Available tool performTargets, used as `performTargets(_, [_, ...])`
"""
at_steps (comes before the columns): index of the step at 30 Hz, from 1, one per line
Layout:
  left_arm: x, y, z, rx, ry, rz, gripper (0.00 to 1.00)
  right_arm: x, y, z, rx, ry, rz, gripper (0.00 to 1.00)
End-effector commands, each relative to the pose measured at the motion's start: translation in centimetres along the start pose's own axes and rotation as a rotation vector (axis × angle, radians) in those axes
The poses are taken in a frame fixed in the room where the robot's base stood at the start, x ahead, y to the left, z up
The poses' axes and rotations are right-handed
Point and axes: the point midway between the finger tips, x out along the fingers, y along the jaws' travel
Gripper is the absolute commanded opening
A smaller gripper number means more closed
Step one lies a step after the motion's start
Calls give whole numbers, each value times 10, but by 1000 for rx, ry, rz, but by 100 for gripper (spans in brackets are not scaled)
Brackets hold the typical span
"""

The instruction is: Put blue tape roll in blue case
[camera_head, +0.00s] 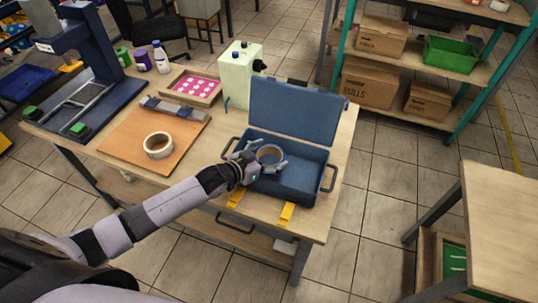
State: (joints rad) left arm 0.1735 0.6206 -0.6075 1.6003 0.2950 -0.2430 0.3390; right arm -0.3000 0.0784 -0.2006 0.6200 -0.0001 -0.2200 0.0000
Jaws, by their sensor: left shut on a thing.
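The blue case (295,185) stands open on the workbench, its lid (292,112) raised at the back. My left gripper (267,158) reaches over the left part of the case and is shut on a tape roll (269,153). The roll shows a tan core and a bluish outer side, partly hidden by the fingers. It is within the outline of the case; whether it touches the case floor I cannot tell. A second roll, whitish with a tan core (158,138), lies on the brown board (120,142). My right gripper is not in view.
The workbench (333,200) also holds a dark blue press (80,70), a pink patterned tray (192,90), a pale green container (239,75) and bottles (160,57). Yellow straps (287,212) lie at the front edge. Shelves with cardboard boxes (368,84) stand behind right.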

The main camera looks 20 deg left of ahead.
Motion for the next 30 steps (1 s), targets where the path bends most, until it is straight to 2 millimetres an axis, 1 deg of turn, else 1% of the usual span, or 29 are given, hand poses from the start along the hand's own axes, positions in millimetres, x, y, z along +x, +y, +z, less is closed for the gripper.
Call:
performTargets(3, [0, 0, 0, 0, 0, 0, 48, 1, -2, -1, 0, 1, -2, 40])
performTargets(17, [4, 0, 14, -1, -6, -1, 48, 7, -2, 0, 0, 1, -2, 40])
performTargets(18, [4, 0, 15, -2, -8, -1, 78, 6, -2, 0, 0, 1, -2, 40])
performTargets(27, [4, 1, 20, -3, -18, 0, 97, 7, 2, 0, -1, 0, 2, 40])
performTargets(30, [4, 1, 21, -3, -19, 0, 97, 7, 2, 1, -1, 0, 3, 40])
